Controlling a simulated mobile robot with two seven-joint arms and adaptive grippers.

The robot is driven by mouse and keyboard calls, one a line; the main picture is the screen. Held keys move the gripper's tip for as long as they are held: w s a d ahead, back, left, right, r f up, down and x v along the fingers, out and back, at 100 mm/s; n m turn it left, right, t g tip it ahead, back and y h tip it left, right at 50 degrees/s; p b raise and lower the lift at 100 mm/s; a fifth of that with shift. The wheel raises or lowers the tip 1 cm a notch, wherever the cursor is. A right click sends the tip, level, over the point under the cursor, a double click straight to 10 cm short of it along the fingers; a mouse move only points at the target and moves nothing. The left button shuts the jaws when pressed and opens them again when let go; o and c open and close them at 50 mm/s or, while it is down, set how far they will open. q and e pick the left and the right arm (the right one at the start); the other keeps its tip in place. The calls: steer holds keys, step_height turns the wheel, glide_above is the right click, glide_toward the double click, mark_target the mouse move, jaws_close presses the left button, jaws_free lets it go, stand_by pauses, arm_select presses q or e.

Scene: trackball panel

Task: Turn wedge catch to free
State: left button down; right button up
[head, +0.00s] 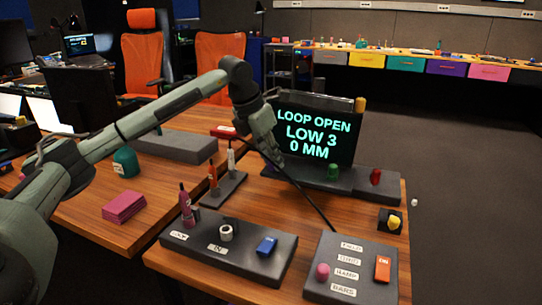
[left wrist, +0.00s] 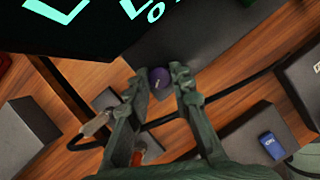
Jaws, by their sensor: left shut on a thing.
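My left gripper (head: 270,150) is low beside the dark display and its long base. In the left wrist view its two fingers (left wrist: 159,76) are closed around a round purple knob (left wrist: 158,78), which shows between the fingertips. In the head view the gripper mostly hides this knob. No readable label names the wedge catch, so I cannot tell which control it is. The display (head: 313,132) reads LOOP OPEN, LOW 3, 0 MM. My right gripper is not in view.
A dark front panel (head: 205,257) holds a magenta upright piece, a white ring and a blue switch (head: 266,246). Another panel (head: 352,251) has a pink knob and an orange switch. Green and red knobs stand right of my gripper. A black cable crosses the table.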

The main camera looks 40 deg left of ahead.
arm_select(q)
steer(key=n+y, duration=0.1)
steer(key=n, duration=0.2)
steer(key=n+y, duration=0.1)
steer(key=n, duration=0.2)
steer(key=shift+d+n+y, duration=0.2)
steer(key=shift+n+y, duration=0.1)
steer(key=n+y, duration=0.1)
steer(key=n, duration=0.2)
steer(key=n+g+y, duration=0.1)
steer(key=n, duration=0.1)
steer(key=shift+w+d+n, duration=0.1)
steer(key=shift+w+n, duration=0.05)
steer(key=shift+n, duration=0.25)
steer(key=c, duration=1.3)
jaws_free()
steer(key=v, duration=1.2)
steer(key=shift+w+r, duration=0.1)
steer(key=shift+w, duration=0.1)
